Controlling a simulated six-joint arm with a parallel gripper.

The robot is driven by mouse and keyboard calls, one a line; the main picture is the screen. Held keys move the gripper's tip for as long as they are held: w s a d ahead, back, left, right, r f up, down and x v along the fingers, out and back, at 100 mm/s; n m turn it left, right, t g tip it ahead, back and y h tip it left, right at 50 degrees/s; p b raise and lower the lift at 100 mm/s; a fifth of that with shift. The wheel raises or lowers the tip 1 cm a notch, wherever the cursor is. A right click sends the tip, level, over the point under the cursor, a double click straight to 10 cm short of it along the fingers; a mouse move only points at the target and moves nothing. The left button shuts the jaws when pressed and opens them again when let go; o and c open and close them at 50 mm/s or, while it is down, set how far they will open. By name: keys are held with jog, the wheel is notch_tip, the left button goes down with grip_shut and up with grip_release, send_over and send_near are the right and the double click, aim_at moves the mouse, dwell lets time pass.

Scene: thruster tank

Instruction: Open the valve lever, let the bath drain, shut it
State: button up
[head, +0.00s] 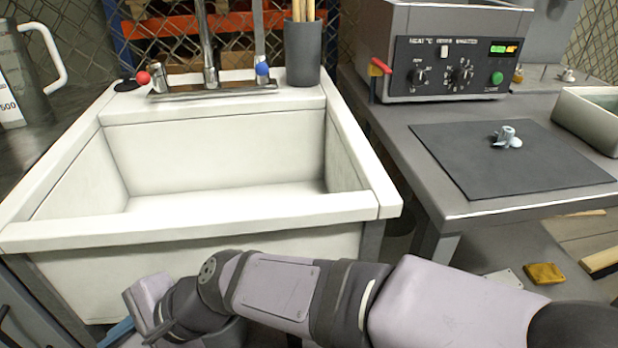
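The bath (450,20) is a grey heated tank with a dark control panel, standing on the bench at the upper right. Its top is cut off by the frame and its inside is hidden, so I cannot tell the water level. The valve lever (379,67), red with a yellow end, sticks out at the bath's lower left front corner. I cannot tell from here how far it is turned. My arm crosses the bottom of the picture, in front of the sink and well below and away from the lever. My gripper does not show clearly in the frame.
A white sink (215,207) with a tap (208,50) fills the left and looks empty. A dark pot (303,52) stands on its back rim. A dark mat (510,158) carries a small propeller (506,138). A pale tray (592,118) is at the right edge.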

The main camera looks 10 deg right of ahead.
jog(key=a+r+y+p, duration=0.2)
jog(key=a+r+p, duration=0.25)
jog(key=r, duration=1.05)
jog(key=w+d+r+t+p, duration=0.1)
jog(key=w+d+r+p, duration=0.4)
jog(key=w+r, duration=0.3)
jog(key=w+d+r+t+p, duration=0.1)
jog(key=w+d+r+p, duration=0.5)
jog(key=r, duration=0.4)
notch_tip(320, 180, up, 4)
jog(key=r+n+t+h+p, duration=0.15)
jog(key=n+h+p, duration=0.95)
jog(key=p, duration=2.1)
send_over(388, 69)
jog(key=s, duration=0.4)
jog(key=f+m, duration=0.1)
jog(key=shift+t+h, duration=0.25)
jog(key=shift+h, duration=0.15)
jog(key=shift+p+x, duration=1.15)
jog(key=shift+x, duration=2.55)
